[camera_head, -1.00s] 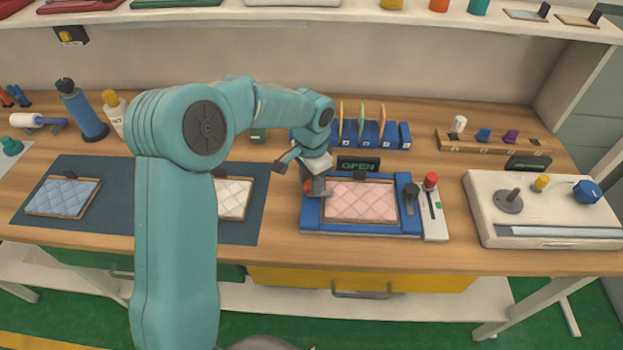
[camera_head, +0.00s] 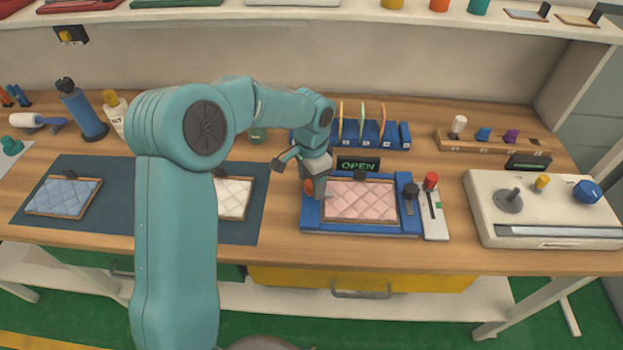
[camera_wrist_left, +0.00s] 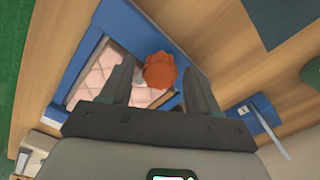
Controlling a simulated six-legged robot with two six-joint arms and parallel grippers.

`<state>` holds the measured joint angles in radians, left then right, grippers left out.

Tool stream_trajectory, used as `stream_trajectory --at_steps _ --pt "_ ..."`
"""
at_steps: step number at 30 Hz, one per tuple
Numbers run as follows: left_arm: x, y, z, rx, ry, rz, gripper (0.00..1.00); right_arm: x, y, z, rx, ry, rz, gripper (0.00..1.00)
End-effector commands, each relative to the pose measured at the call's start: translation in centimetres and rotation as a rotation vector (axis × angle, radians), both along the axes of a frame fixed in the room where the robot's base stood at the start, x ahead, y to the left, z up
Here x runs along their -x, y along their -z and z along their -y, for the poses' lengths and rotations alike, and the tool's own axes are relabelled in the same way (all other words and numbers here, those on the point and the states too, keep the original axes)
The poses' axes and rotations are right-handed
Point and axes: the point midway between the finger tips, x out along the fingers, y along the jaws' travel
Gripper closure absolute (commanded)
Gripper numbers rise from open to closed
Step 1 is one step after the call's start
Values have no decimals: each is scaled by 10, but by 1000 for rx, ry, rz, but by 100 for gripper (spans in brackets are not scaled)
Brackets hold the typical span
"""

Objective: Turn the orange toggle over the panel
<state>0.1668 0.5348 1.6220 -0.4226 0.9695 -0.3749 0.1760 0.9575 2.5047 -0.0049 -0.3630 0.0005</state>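The orange toggle (camera_head: 309,187) sits at the left edge of the blue-framed panel (camera_head: 312,228), which holds a pink quilted pad (camera_head: 360,201). A sign (camera_head: 358,164) behind the panel reads OPEN. My left gripper (camera_head: 317,190) points down at the panel's left side, at the toggle. In the left wrist view, the toggle (camera_wrist_left: 160,70) lies between the two dark fingers, with a small gap on each side. The gripper is open there. Its fingertips partly hide the panel's left edge in the head view. My right gripper is not in view.
A slider box with a red knob (camera_head: 431,180) stands right of the panel. Blue slots (camera_head: 375,134) with upright cards stand behind it. A dark mat (camera_head: 110,215) with blue and white pads lies left. A white machine (camera_head: 490,205) stands at the right.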

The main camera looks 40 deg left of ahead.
Motion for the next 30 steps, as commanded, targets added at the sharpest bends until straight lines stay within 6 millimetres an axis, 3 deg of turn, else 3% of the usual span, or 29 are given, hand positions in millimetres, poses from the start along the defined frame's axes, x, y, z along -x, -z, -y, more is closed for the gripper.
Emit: stream_trajectory --at_steps 4,8,21,25,30 --pt "-1 -3 0 -1 -1 3 39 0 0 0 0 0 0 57" --pt "-1 -20 0 -1 0 6 39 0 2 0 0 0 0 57" --pt "-1 -131 0 0 -1 4 39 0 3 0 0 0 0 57" --pt "-1 -151 0 0 1 3 39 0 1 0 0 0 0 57" --pt "0 -162 0 0 0 0 39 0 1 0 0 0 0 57"
